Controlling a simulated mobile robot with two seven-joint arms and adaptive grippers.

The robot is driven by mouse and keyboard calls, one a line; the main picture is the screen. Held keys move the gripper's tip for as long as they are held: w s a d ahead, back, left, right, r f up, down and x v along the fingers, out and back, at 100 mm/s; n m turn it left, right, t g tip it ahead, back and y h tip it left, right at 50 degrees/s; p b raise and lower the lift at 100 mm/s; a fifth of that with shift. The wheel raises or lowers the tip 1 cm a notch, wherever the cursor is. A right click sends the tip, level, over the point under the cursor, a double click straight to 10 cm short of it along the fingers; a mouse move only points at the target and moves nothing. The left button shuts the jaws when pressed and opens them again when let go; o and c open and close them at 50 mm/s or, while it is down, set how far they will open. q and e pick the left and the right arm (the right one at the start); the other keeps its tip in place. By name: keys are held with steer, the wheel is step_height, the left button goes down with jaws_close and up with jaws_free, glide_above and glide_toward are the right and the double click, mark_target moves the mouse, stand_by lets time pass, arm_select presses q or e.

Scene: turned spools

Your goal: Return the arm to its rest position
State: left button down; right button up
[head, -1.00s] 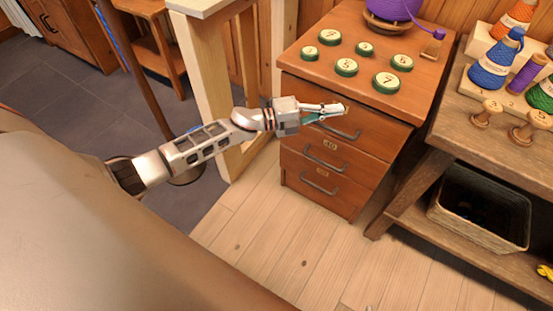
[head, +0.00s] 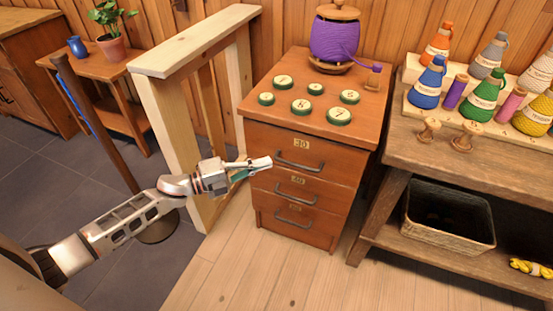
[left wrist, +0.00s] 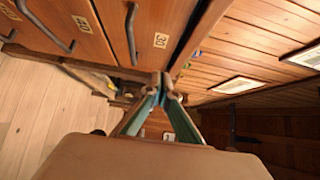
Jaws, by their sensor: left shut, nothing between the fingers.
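My left gripper (head: 250,166) reaches in from the left in the head view, in front of the upper left part of the drawer cabinet (head: 285,213). Its fingers are shut with nothing between them. In the left wrist view the fingertips (left wrist: 167,82) meet, with the cabinet's drawer fronts beyond them. The top drawer (head: 301,154), labelled 30, looks closed, as do the two drawers below it. I cannot tell whether the fingertips touch the cabinet. My right gripper is not in view.
A pale wooden frame (head: 164,103) stands left of the cabinet. A workbench (head: 500,165) with yarn cones stands right. The floor (head: 240,270) in front is clear.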

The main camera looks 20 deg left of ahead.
arm_select(q)
steer(key=s+d+f+n+y+p, duration=0.1)
steer(key=s+f+n+y+p, duration=0.1)
steer(key=s+n, duration=0.5)
steer(key=s+d+f+n+g+y+p, duration=0.1)
steer(key=s+f+n+y+p, duration=0.2)
steer(key=s, duration=1)
steer(key=s+d+f+n+y+p, duration=0.2)
steer(key=s+n+y+p, duration=0.3)
steer(key=s+n, duration=0.6)
steer(key=shift+f+n+g+y+p, duration=0.3)
steer(key=shift+f+n+p, duration=0.2)
steer(key=shift+n+p, duration=0.45)
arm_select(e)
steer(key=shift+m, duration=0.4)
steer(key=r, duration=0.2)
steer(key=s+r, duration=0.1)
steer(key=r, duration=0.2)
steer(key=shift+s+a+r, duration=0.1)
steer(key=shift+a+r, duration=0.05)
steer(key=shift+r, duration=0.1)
arm_select(q)
steer(key=shift+s, duration=0.1)
